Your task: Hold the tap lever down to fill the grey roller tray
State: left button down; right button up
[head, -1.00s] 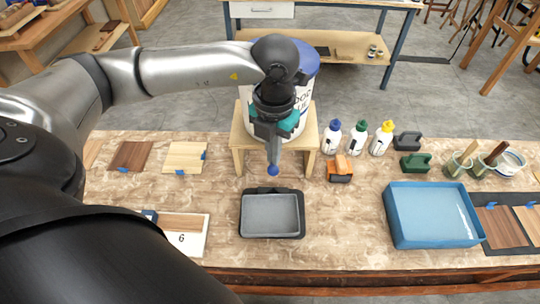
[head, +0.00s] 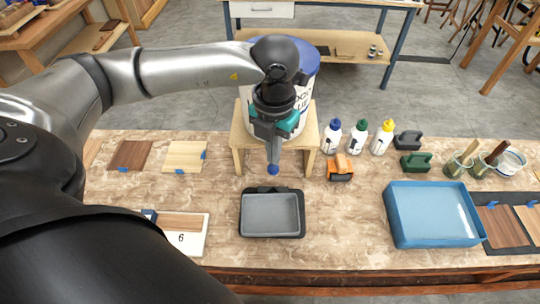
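The grey roller tray (head: 270,214) sits flat on the bench in front of the wooden stand, with a dark rim and a smooth grey inside. A white tub with a blue lid (head: 310,62) stands on the stand, partly hidden by my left arm. My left gripper (head: 273,158) points down in front of the tub, above and behind the tray. A small blue tip (head: 273,169) shows at its lower end. The tap and its lever are hidden or cannot be told apart from the gripper. Whether the fingers are open or shut is unclear. My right gripper is out of view.
The wooden stand (head: 238,140) rises close around the gripper. Several glue bottles (head: 358,138), an orange-and-black tool (head: 340,168) and a blue tray (head: 432,214) are to the right. Wood samples (head: 185,156) lie left. Bench is clear between the grey and blue trays.

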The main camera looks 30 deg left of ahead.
pick_arm(q)
jog(key=shift+f+b, duration=1.75)
jog(key=shift+f, duration=0.25)
dwell(6.0)
